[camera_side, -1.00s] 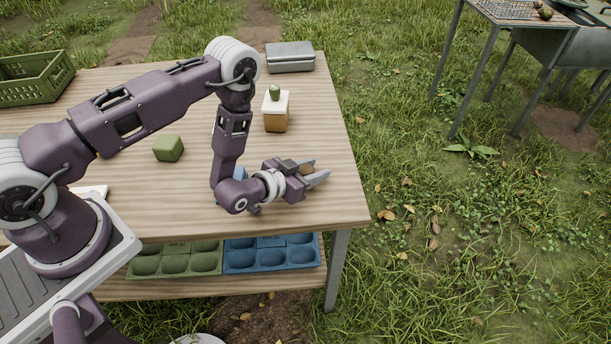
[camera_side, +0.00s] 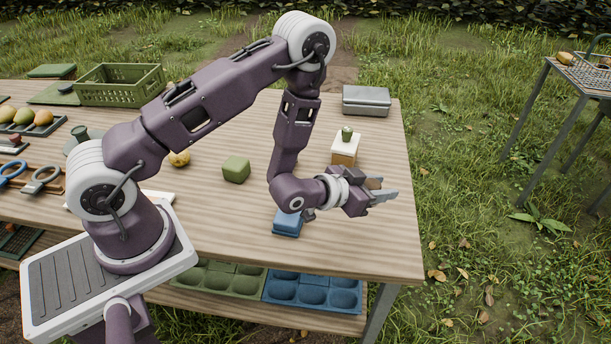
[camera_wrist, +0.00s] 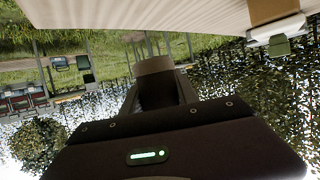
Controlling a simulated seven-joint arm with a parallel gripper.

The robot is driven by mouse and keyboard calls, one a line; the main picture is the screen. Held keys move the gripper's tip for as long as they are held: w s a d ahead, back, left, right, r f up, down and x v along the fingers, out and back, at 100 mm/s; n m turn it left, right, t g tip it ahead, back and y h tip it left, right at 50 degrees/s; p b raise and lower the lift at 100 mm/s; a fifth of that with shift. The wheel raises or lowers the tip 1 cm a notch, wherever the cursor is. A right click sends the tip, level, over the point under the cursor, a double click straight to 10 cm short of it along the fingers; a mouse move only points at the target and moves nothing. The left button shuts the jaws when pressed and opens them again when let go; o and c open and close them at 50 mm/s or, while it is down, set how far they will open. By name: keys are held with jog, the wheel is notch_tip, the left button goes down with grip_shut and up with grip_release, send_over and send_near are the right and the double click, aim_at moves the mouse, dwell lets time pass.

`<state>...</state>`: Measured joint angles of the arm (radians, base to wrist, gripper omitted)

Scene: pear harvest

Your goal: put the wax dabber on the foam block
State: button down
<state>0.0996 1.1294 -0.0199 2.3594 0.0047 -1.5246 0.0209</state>
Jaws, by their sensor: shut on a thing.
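My gripper (camera_side: 385,190) is shut on a small brown thing (camera_side: 374,183), which I take to be the wax dabber, above the right part of the table. In the wrist view its tan end (camera_wrist: 152,65) shows between the jaws, with a dark part below; the rest is hidden. A plain green block (camera_side: 236,169) sits on the table left of my wrist. A blue block (camera_side: 287,222) sits below my wrist, its top partly covered. Either could be the foam block; I cannot tell which. The held thing is apart from both.
An amber block with white top and green knob (camera_side: 345,147) stands behind my gripper. It also shows in the wrist view (camera_wrist: 275,30). A grey box (camera_side: 366,101) is at the back and a green crate (camera_side: 120,85) back left. Bare wood lies right of the blue block.

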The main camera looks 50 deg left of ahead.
notch_tip(320, 180, up, 11)
jog(key=w+a+n+g+y, duration=0.2)
jog(key=a+n+y, duration=0.65)
jog(key=a, duration=0.95)
jog(key=n+g+y, duration=0.6)
jog(key=n+g, duration=1)
jog(key=g, duration=0.1)
send_over(228, 159)
jog(key=f, duration=0.1)
jog(key=shift+m+t, duration=0.3)
jog(key=shift+m, duration=0.05)
notch_tip(228, 159, down, 15)
jog(key=shift+r, duration=0.2)
jog(key=shift+f, duration=0.1)
jog(key=c, duration=0.9)
grip_release()
